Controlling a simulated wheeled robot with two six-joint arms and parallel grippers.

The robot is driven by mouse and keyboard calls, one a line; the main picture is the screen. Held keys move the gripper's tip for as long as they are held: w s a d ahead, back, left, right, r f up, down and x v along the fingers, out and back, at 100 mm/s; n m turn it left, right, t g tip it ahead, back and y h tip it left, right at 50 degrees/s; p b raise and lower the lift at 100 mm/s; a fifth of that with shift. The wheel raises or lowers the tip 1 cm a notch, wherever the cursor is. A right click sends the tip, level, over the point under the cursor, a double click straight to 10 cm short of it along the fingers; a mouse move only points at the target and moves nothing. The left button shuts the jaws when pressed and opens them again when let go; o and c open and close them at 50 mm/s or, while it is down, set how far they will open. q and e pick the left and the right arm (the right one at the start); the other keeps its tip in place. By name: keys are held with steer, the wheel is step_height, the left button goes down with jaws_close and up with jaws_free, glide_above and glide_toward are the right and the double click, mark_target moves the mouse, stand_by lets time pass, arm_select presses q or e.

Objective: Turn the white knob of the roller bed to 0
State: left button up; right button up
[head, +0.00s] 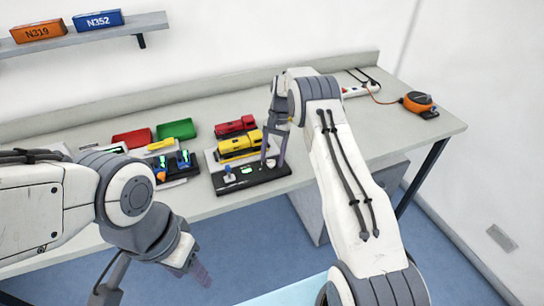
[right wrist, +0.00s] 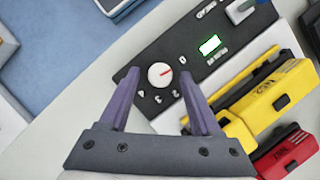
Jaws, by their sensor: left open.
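The roller bed has a black panel (head: 262,180), also in the right wrist view (right wrist: 184,40). Its white knob (right wrist: 160,74) carries a red mark pointing right and slightly up, towards the side of the 0. I cannot tell if it lines up exactly. The 2, 3 and 4 show below the knob; the right finger seems to cover the 1. My right gripper (right wrist: 158,76) is open, its fingers on either side of the knob with gaps visible; it also shows in the head view (head: 275,150). My left gripper (head: 195,268) is open and empty, in front of the table.
The panel has a green display (right wrist: 210,45) and a lever (right wrist: 240,10). Red (head: 132,138) and green (head: 177,129) trays lie to the left. An orange reel (head: 416,101) sits at the right end.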

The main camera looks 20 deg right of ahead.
stand_by(0.3)
steer(key=shift+w+d+r, duration=0.1)
steer(key=shift+w+r, duration=0.05)
steer(key=shift+r, duration=0.15)
steer(key=b+v, duration=0.1)
steer(key=v, duration=0.3)
steer(key=shift+w+d+r, duration=0.1)
steer(key=shift+p+v, duration=0.8)
steer(key=shift+v, duration=1.9)
steer(key=shift+r, duration=0.1)
